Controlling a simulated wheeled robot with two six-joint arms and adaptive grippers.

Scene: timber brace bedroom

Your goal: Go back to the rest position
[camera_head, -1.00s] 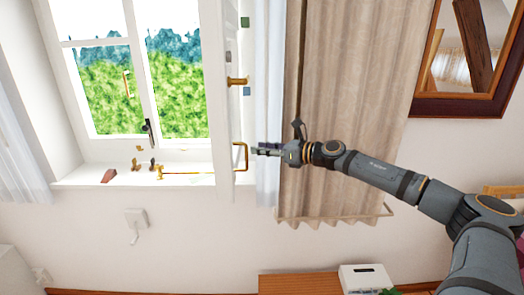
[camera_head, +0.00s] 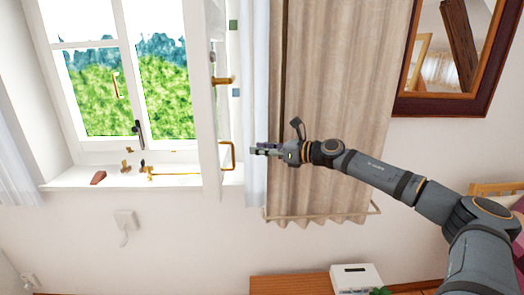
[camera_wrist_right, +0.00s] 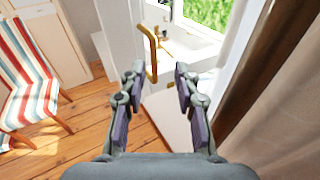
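My right gripper (camera_head: 266,150) is in front of the curtain, just right of the open window sash. In the right wrist view the right gripper (camera_wrist_right: 158,75) has its two fingers spread apart with nothing between them. The brass handle (camera_head: 229,156) of the sash is close to the fingertips in the head view, with a small gap. The handle also shows in the right wrist view (camera_wrist_right: 149,52), beyond the left finger. My left gripper is in neither view.
The window sash (camera_head: 208,150) stands swung open into the room. A beige curtain (camera_head: 320,100) hangs behind my right arm. The windowsill (camera_head: 100,180) holds small items. A wooden cabinet (camera_head: 290,285) with a white box (camera_head: 355,276) is below. A striped chair (camera_wrist_right: 28,80) stands at left.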

